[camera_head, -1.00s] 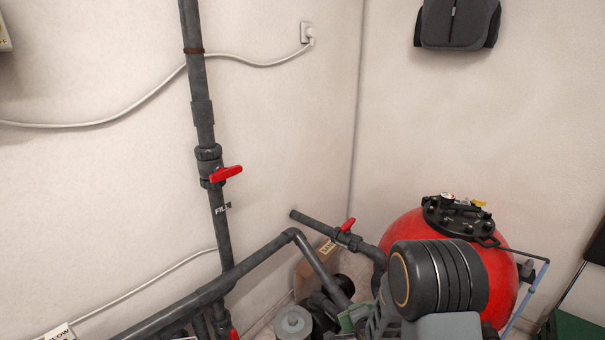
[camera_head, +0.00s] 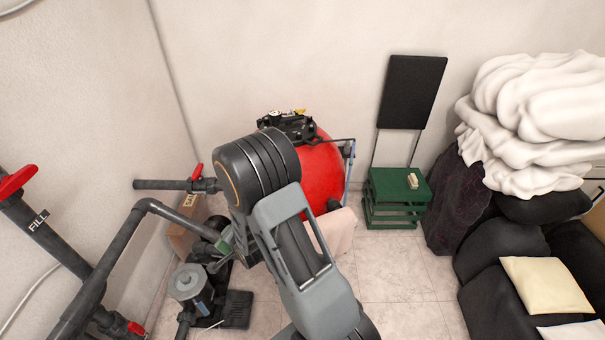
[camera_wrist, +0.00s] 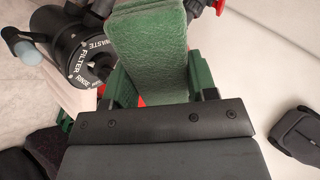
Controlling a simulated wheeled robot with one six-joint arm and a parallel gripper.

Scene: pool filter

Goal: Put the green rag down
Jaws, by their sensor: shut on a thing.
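The green rag (camera_wrist: 148,50) fills the upper middle of the wrist view, hanging out from between the jaws. My gripper (camera_wrist: 163,78) is shut on it. Most of the rag and the jaws are hidden there by my arm. In the wrist view the rag is close to the black filter valve head (camera_wrist: 88,50); I cannot tell whether they touch.
The red filter tank (camera_head: 322,172) stands behind my arm. A green crate (camera_head: 382,214) with a small pale block (camera_head: 413,181) on top stands to its right. Grey pipes (camera_head: 90,285) and a pump (camera_head: 188,283) are at left. Tiled floor (camera_head: 400,290) is clear between.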

